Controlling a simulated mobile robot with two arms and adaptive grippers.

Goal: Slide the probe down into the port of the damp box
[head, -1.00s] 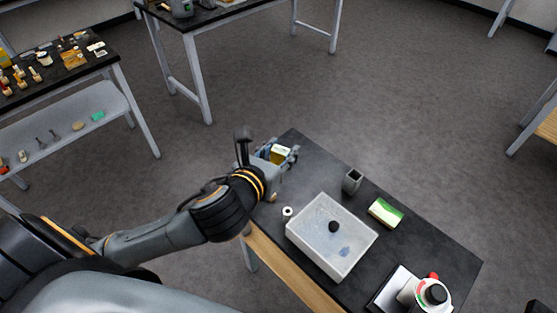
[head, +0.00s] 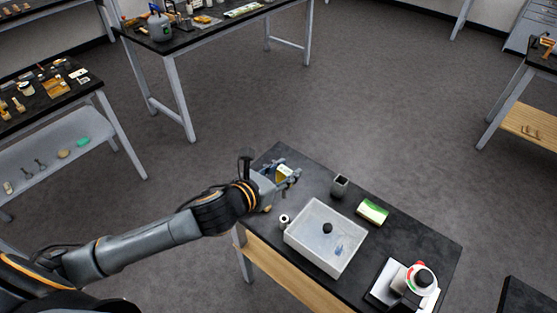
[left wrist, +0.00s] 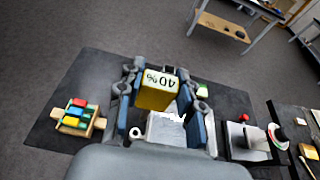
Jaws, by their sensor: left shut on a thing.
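The probe is a yellow block with a pale "40%" face (left wrist: 157,88). It also shows small in the head view (head: 285,172). My left gripper (head: 287,175) is shut on it, with a blue finger on each side in the left wrist view (left wrist: 162,105). It holds the probe over the far-left end of the black table. The damp box (head: 302,249) is a pale tray-like box to the right of and nearer than the gripper, apart from the probe. A round black spot, likely the port (head: 327,228), shows on its top. The probe's lower end is hidden. My right gripper is not in view.
A white roll (head: 284,219) stands beside the box's left corner. A scale with a bottle (head: 421,279) is at the right. A wooden tray of coloured blocks (left wrist: 98,125) is left of the gripper.

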